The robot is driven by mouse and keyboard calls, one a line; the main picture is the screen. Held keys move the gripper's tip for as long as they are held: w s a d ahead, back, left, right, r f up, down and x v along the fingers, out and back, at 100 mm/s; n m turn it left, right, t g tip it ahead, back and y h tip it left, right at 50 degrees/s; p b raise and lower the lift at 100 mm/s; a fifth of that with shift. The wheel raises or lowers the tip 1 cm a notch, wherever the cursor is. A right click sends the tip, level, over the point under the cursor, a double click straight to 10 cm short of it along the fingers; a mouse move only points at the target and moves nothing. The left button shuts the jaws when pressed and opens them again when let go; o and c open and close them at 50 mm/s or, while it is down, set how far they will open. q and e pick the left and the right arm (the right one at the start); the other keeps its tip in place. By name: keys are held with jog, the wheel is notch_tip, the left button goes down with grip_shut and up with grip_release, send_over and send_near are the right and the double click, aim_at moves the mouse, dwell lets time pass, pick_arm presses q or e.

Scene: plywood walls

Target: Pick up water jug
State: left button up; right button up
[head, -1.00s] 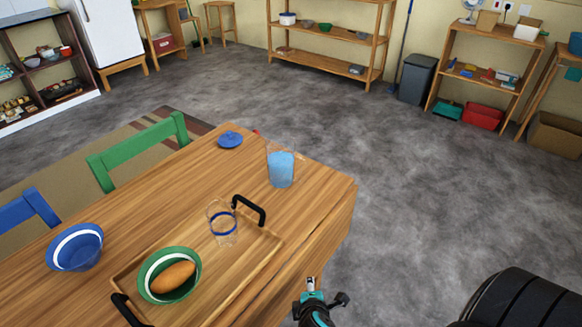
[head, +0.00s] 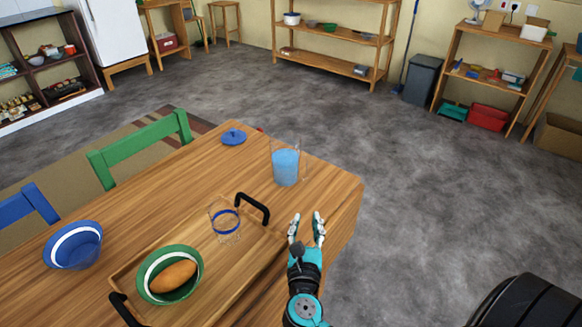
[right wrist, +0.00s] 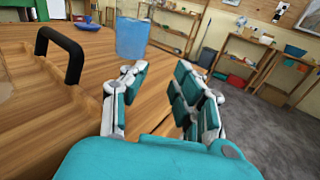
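The water jug (head: 286,167) is a clear vessel with blue water in it. It stands upright on the wooden table (head: 325,185), near the far right end. It also shows in the right wrist view (right wrist: 132,37), ahead of the fingers and a little left. My right gripper (head: 306,217) is open and empty over the table's right edge, on the near side of the jug and apart from it. In the right wrist view the gripper's fingers (right wrist: 158,88) are spread with nothing between them. My left gripper is not in view.
A wooden tray (head: 222,285) with black handles holds a clear glass with a blue band (head: 226,222) and a green bowl (head: 146,280) with a brown bread-like item. A blue bowl (head: 72,247) and blue lid (head: 233,137) sit on the table.

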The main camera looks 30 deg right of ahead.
aim_at(309, 176)
jog(key=shift+w+d+r+n, duration=0.15)
jog(key=shift+w+r+n, duration=0.1)
jog(key=shift+w+n, duration=0.1)
jog(key=p+x, duration=0.1)
jog(key=x, duration=1)
jog(key=shift+w+d, duration=0.1)
jog(key=shift+w, duration=0.1)
jog(key=shift+p+x, duration=0.3)
jog(key=shift+x, duration=2.4)
jog(key=shift+s+d+r, duration=0.1)
jog(key=shift+s+r, duration=0.05)
jog(key=shift+r, duration=0.05)
jog(key=shift+c, duration=0.3)
grip_shut()
jog(key=shift+r, duration=0.15)
